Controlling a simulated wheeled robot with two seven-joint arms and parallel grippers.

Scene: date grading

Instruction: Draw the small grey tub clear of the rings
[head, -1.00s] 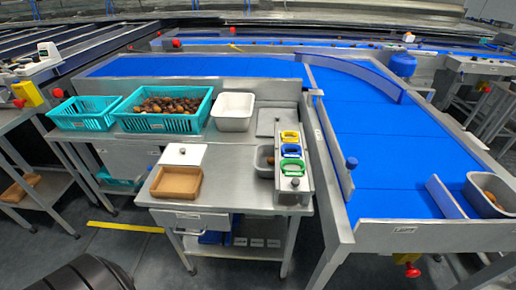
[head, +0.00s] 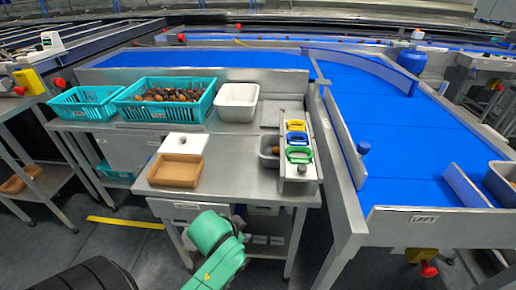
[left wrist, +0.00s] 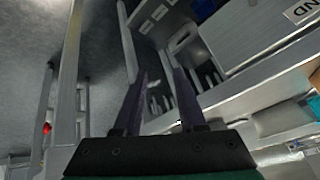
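The small grey tub (head: 268,152) stands on the steel table, close against the left side of the narrow rack (head: 299,186). The rack carries the yellow ring (head: 296,126), with the blue ring (head: 297,139) and the green ring (head: 299,155) nearer the front. The rack hides part of the tub's right side. My left arm shows at the bottom of the head view, in front of the table and below its top; its fingertips are not clear there. In the left wrist view my left gripper (left wrist: 160,85) has its two dark fingers apart with nothing between. My right gripper is not in view.
Behind stand a white bin (head: 237,113) and teal crates, one full of dates (head: 168,95). The blue conveyor (head: 400,150) lies right. Bare tabletop lies between brown tray and tub.

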